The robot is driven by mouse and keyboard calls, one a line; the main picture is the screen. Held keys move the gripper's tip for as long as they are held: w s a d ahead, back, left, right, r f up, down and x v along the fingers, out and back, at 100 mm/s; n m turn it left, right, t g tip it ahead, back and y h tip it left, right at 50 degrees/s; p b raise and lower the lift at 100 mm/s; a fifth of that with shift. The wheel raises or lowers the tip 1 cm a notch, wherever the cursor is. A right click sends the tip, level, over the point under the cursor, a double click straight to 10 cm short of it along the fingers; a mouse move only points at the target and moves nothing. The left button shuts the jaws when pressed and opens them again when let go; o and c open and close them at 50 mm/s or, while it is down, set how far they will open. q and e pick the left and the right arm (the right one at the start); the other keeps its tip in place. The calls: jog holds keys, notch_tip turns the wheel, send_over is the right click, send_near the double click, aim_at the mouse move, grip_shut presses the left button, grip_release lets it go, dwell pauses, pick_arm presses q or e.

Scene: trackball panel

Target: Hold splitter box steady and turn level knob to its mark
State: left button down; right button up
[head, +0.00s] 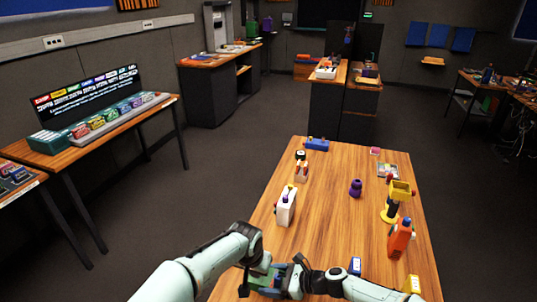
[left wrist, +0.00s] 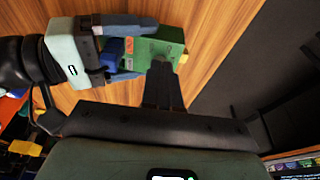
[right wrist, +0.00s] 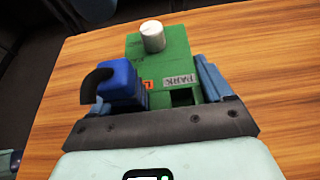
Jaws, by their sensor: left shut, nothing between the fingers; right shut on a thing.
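The green splitter box (head: 262,284) is at the front left of the wooden table, partly hidden by my arms. In the right wrist view, the box (right wrist: 165,60) carries a white round knob (right wrist: 152,37) at its far end, a PARK label and a dark square opening. A blue part with a black hook (right wrist: 120,82) stands at its left. My right gripper (right wrist: 160,85) has its fingers on both sides of the box and is shut on it. I cannot see a level mark.
The table's middle is clear. A side table with a colored panel (head: 95,105) stands left.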

pick_arm(q)
jog(key=shift+w+v, duration=0.15)
jog(key=shift+v, duration=0.55)
jog(key=shift+w+v, duration=0.15)
jog(key=shift+v, duration=0.5)
jog(key=shift+d+r, duration=0.1)
jog(key=shift+r, duration=0.1)
jog(key=v, duration=1)
jog(key=shift+w+r, duration=0.2)
jog(key=shift+r, duration=0.25)
